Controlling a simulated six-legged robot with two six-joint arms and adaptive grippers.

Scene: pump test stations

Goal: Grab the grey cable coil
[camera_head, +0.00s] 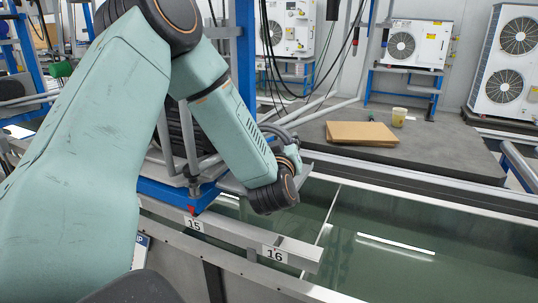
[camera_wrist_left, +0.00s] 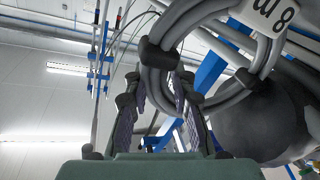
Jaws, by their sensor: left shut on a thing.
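The grey cable coil (camera_wrist_left: 183,25) shows large in the left wrist view, with a dark strap around it and a white tag reading "8 m". My left gripper (camera_wrist_left: 162,92) has its two fingers on either side of the coil's strapped side and is shut on it. In the head view my left arm reaches down to the blue rack beside the tank, and the gripper's fingers are mostly hidden behind the wrist. Part of the coil seems to show just above the wrist there. My right gripper is in neither view.
A water tank (camera_head: 400,262) with a metal rim and labels 15 and 16 lies below the arm. A grey table (camera_head: 450,150) behind holds a cardboard piece (camera_head: 362,134) and a yellowish cup (camera_head: 398,117). Blue posts stand close to the arm.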

